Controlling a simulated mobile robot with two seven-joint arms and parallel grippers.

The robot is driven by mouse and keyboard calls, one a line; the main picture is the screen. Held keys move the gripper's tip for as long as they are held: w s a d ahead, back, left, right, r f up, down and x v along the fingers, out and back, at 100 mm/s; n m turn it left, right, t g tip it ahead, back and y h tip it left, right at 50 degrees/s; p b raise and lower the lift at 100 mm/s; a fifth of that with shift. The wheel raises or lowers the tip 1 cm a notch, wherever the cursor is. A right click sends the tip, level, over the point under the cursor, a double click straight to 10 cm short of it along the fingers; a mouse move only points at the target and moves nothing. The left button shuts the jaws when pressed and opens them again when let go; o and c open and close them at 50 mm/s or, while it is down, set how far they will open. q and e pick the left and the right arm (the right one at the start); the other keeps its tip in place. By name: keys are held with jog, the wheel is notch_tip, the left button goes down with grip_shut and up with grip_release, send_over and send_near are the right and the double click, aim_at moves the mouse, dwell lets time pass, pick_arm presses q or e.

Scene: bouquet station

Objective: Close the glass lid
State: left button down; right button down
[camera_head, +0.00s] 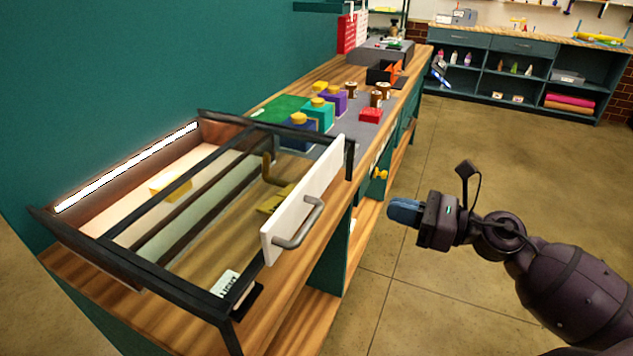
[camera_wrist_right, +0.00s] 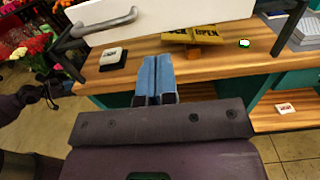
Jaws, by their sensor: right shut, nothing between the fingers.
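The glass lid (camera_head: 178,188) is a dark-framed pane over the display case at the left of the head view. Its white front panel (camera_head: 305,197) carries a grey bar handle (camera_head: 300,226). The lid stands raised, with a gap between the panel and the wooden counter. In the right wrist view the panel (camera_wrist_right: 200,14) and handle (camera_wrist_right: 105,22) are at the top, beyond my fingers. My right gripper (camera_head: 392,210) is shut and empty, in free air to the right of the handle and apart from it. It shows blue fingertips in the wrist view (camera_wrist_right: 155,78). My left gripper is not seen.
A yellow sign (camera_wrist_right: 195,34) and a small black-and-white block (camera_wrist_right: 113,59) are on the counter (camera_wrist_right: 220,68) under the raised lid. Coloured boxes (camera_head: 318,113) and brown jars (camera_head: 376,98) stand farther along the counter. The floor (camera_head: 390,290) around my right gripper is clear.

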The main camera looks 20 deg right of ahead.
jog(key=p, duration=0.4)
send_near(315, 187)
jog(key=x, duration=0.6)
jog(key=shift+w+a+r, duration=0.1)
jog(key=shift+a+r, duration=0.1)
jog(key=shift+a, duration=0.05)
jog(key=shift+w+a+f+p, duration=0.1)
jog(key=shift+w+a+p, duration=0.2)
jog(key=shift+w+a, duration=0.1)
jog(key=shift+w, duration=0.1)
